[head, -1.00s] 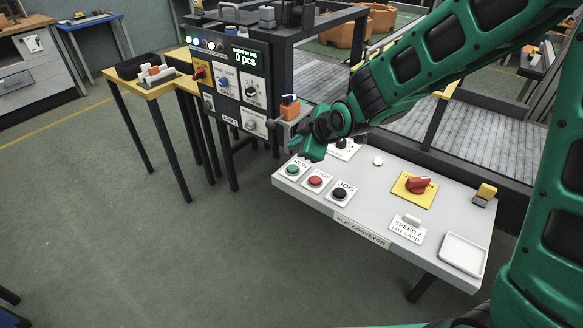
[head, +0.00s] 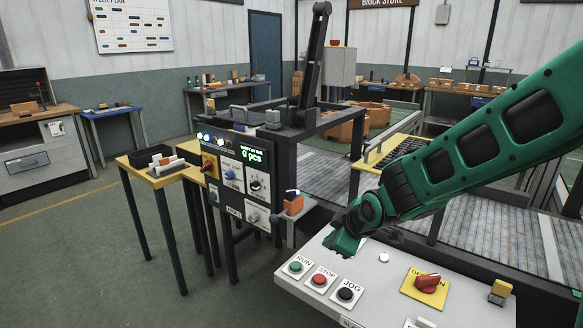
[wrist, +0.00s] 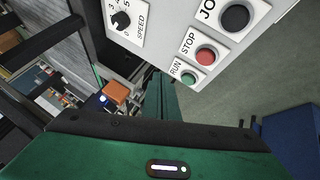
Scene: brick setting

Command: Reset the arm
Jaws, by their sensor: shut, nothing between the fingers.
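My green arm reaches in from the right in the head view. My gripper (head: 342,243) is at its end, shut and empty, just above the back of the pale control desk (head: 375,285). It hangs behind the STOP and JOG buttons and looks apart from them. In the wrist view a narrow green part of my gripper (wrist: 160,98) points away past the desk edge, with the green RUN button (wrist: 188,77) to its right. The exact fingertips are hard to make out.
The desk carries a red STOP button (head: 319,280), a black JOG button (head: 346,294) and a red rotary switch (head: 428,282). A slatted conveyor (head: 475,245) lies behind. Floor at left is open.

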